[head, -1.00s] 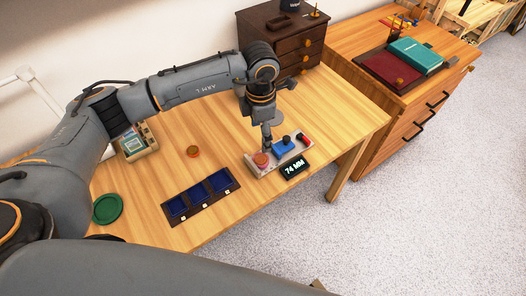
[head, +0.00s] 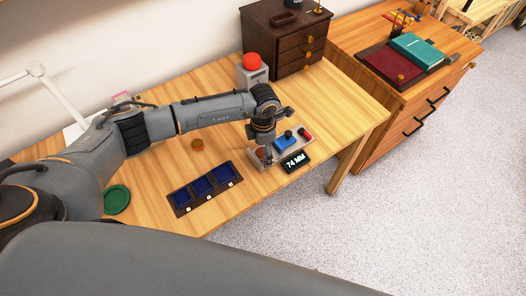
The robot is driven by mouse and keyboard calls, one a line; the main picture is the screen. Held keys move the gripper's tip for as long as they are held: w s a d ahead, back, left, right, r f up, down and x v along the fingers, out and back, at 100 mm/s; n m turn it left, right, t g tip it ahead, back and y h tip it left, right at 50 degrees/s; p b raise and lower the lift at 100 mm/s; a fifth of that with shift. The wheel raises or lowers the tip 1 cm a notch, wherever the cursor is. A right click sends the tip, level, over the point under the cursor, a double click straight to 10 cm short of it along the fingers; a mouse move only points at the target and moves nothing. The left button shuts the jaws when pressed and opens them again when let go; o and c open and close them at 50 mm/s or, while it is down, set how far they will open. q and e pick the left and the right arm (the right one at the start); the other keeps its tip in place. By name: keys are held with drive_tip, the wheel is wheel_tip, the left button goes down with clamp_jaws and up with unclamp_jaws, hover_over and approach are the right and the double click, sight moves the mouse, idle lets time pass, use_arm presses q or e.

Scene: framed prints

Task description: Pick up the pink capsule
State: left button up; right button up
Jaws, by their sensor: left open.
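I cannot make out a pink capsule clearly in the head view. My left gripper (head: 267,158) points down at the left end of a pale fixture (head: 256,163) on the table and is open. The gripper covers that end, where a round reddish piece showed before. The fixture also carries a blue block with a dark knob (head: 284,141) and a red piece (head: 305,134) at its right end. A small black display (head: 296,162) reading 74 MM stands at its front. My right gripper is not in view.
A dark tray with three blue compartments (head: 203,187) lies left of the fixture. A brown disc (head: 197,144), a green dish (head: 117,199) and a grey box with a red dome (head: 253,68) are on the table. A dark drawer cabinet (head: 285,40) stands behind.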

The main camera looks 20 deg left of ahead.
use_arm(q)
drive_tip(key=c, duration=1.2)
drive_tip(key=shift+c, duration=0.2)
